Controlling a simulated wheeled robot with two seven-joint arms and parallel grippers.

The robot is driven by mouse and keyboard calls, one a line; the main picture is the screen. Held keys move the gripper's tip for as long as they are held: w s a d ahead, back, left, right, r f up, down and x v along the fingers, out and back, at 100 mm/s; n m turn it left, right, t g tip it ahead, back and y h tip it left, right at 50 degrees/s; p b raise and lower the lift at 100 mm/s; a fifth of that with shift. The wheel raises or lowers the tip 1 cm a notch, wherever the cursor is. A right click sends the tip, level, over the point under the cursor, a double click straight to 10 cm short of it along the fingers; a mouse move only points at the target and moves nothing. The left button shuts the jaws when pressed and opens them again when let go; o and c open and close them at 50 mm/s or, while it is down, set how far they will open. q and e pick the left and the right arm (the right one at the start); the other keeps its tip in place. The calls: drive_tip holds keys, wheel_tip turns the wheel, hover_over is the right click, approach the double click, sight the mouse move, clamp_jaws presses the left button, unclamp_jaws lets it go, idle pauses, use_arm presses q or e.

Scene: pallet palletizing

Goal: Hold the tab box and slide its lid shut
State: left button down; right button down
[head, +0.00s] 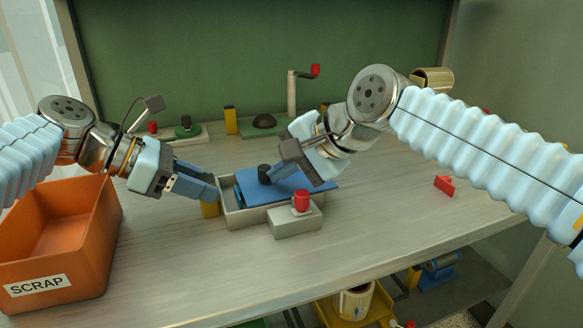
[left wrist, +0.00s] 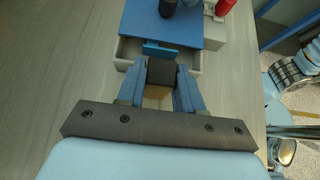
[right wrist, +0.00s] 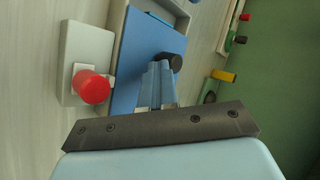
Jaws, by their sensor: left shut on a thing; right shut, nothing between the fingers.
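The tab box (head: 236,219) is a pale grey tray with a blue lid (head: 290,186) that carries a black knob (head: 264,173). A gap shows at the box's left end, where the lid does not cover it; the left wrist view shows this open end (left wrist: 126,56). My left gripper (head: 211,190) is shut on the black-topped yellow tab (left wrist: 159,73) at that end. My right gripper (right wrist: 155,68) is shut and empty, with its fingertips over the lid beside the knob (right wrist: 170,62). Whether they touch the knob or lid, I cannot tell.
A grey block (head: 293,223) with a red knob (head: 301,201) stands against the box's front side. An orange scrap bin (head: 88,240) is at the left. A red piece (head: 444,184) lies to the right. Fixtures with a red-handled crank (head: 292,95) stand behind. The bench front is clear.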

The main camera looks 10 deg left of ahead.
sight(264, 192)
drive_tip(key=s+a, duration=0.1)
drive_tip(key=a, duration=0.1)
drive_tip(key=shift+s+a, duration=0.3)
drive_tip(key=shift+s, duration=0.1)
drive_tip(key=shift+w+d, duration=0.1)
drive_tip(key=shift+d, duration=0.4)
drive_tip(key=d, duration=0.1)
drive_tip(key=s+d, duration=0.1)
drive_tip(key=shift+s+d, duration=0.2)
drive_tip(key=shift+d, duration=0.2)
use_arm(q)
drive_tip(key=c, duration=0.7)
unclamp_jaws()
use_arm(e)
drive_tip(key=v, duration=1)
use_arm(q)
drive_tip(key=shift+o, duration=0.2)
drive_tip(key=shift+r, duration=0.1)
